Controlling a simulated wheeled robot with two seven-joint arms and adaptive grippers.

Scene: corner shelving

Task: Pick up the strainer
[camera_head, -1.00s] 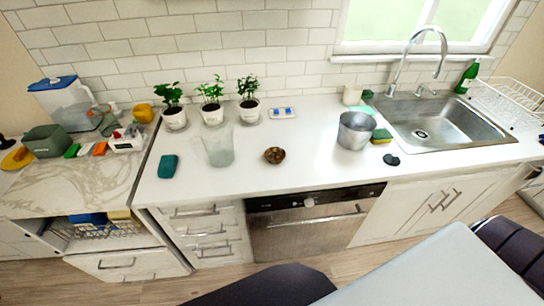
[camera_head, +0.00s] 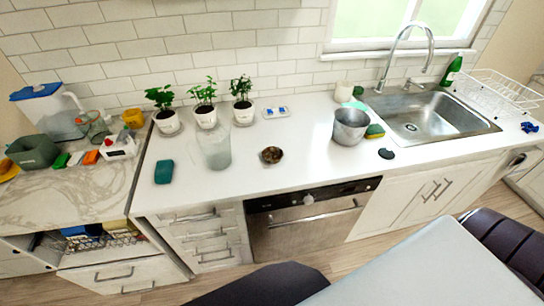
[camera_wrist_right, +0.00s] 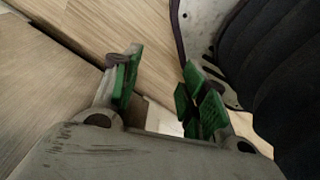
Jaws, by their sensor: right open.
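I cannot tell for sure which thing is the strainer. A small dark disc (camera_head: 386,154) lies flat on the white counter in front of the sink (camera_head: 440,116). A silver metal pot (camera_head: 350,127) stands upright to its left. A small brown round item (camera_head: 271,155) sits further left on the counter. My right gripper (camera_wrist_right: 162,75) is open and empty in the right wrist view, its green-padded fingers apart above the wood floor. It is not near any of these things. My left gripper is not in view.
A clear glass container (camera_head: 216,149), a teal block (camera_head: 164,171) and several potted plants stand on the left part of the counter (camera_head: 310,140). A white dish rack (camera_head: 500,92) is right of the sink. A pale table (camera_head: 430,270) fills the lower right foreground.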

